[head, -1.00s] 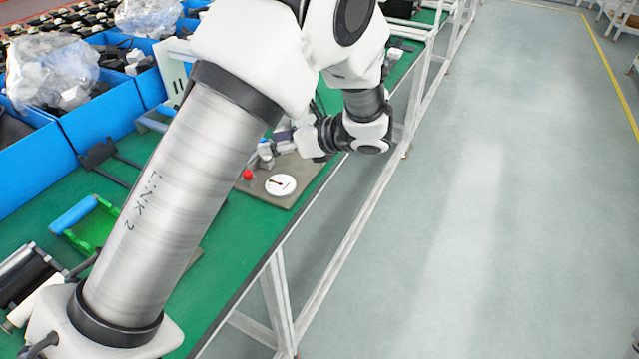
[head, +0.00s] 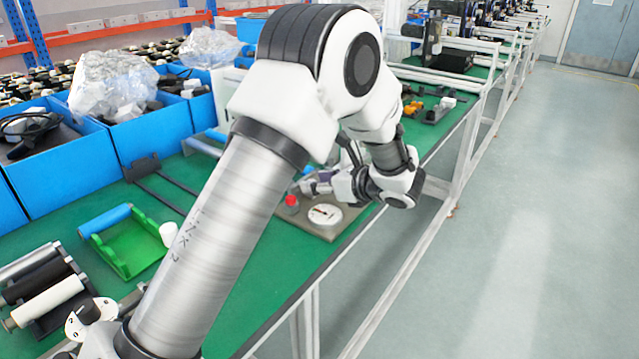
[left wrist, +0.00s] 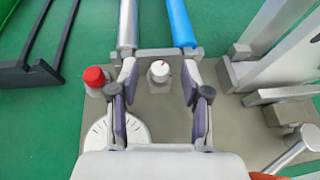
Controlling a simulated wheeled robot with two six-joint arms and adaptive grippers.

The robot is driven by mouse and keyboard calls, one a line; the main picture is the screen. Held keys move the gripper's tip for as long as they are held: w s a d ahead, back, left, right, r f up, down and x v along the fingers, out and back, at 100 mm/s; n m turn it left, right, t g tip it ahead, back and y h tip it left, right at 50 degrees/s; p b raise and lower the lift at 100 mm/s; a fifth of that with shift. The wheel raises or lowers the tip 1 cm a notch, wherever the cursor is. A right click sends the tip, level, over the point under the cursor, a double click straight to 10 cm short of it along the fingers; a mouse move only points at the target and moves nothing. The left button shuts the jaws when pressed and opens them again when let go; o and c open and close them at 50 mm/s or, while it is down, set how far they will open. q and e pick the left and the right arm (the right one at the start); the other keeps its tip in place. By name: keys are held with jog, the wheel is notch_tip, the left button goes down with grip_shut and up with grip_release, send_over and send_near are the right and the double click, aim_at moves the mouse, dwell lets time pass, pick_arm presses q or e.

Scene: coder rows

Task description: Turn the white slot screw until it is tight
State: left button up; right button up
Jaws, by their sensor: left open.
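The white slot screw (left wrist: 160,72), a short white post with a red mark on top, stands on a grey-brown plate (left wrist: 172,118) in the left wrist view. My left gripper (left wrist: 160,80) is open, with one finger on each side of the screw and a visible gap on both sides. I cannot make out the screw there. My right gripper is in neither view.
A silver rod (left wrist: 128,22) and blue rod (left wrist: 180,22) lie beyond the screw. Grey fixtures (left wrist: 250,75) stand right. Blue bins (head: 65,165) line the bench's back.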

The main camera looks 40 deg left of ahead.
pick_arm(q)
grip_shut()
jog(key=shift+s+m+t, duration=0.25)
jog(key=shift+m+t, duration=0.55)
jog(key=shift+t, duration=0.1)
jog(key=shift+s+f+m+t+h+b, duration=0.1)
jog(key=shift+m+t+h+b, duration=0.05)
jog(key=shift+m+t+b, duration=0.4)
jog(key=shift+s+f+m+t+h+b, duration=0.1)
jog(key=shift+m+t+h+b, duration=0.05)
jog(key=shift+m+t+b, duration=0.4)
jog(key=shift+r+t, duration=0.1)
jog(key=shift+t, duration=0.4)
jog(key=shift+r+m, duration=0.15)
jog(key=shift+m, duration=0.25)
grip_release()
